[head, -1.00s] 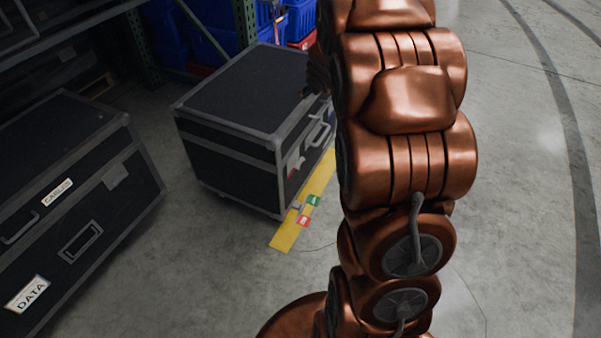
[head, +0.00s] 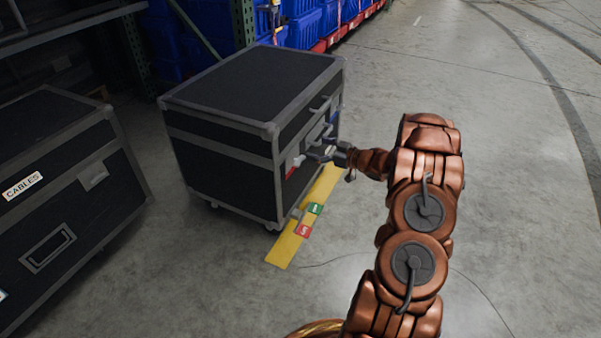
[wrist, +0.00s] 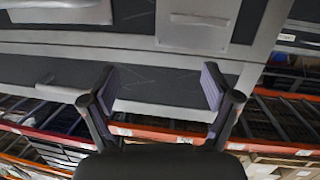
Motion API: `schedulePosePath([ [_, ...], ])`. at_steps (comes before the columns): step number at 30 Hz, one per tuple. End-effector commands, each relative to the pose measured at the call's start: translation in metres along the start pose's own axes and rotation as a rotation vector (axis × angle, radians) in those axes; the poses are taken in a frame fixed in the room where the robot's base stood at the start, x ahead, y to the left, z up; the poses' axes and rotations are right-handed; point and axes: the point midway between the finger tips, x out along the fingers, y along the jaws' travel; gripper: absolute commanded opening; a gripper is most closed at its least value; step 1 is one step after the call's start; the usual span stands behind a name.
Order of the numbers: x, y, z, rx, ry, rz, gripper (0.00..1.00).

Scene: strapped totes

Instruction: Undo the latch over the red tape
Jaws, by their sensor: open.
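A black case (head: 225,155) with grey metal edges stands on the floor in the head view. A small strip of red tape (head: 290,172) shows low on its right-hand face, with a pale latch (head: 297,160) just above it. My gripper (head: 312,155) is at that face, close to the latch; whether it touches cannot be told. In the wrist view my gripper (wrist: 160,88) is open, with nothing between its two fingers. A light metal latch plate (wrist: 197,28) lies beyond the fingers there, towards the top. The red tape does not show in the wrist view.
A second black case (head: 60,200), labelled CABLES, stands at the left. A yellow floor strip (head: 285,250) with a green and a red tag runs beside the first case. Blue bins (head: 300,28) stand behind. The floor (head: 500,180) at the right is clear.

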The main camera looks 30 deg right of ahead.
Motion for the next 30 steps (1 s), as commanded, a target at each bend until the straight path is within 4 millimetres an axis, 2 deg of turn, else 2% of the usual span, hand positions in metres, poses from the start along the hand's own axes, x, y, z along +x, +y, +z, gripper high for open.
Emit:
schedulePosePath([
  [1, -0.005, -0.005, 0.022, 0.020, 0.031, -0.025, 0.88],
  [3, -0.011, -0.015, 0.035, 0.043, 0.072, -0.063, 0.88],
  [11, -0.022, -0.032, 0.050, 0.082, 0.145, -0.130, 0.88],
  [14, -0.015, -0.034, 0.049, 0.082, 0.148, -0.134, 0.88],
  [24, 0.031, -0.040, 0.042, 0.080, 0.149, -0.135, 0.88],
  [30, 0.049, -0.042, 0.038, 0.081, 0.148, -0.133, 0.88],
])
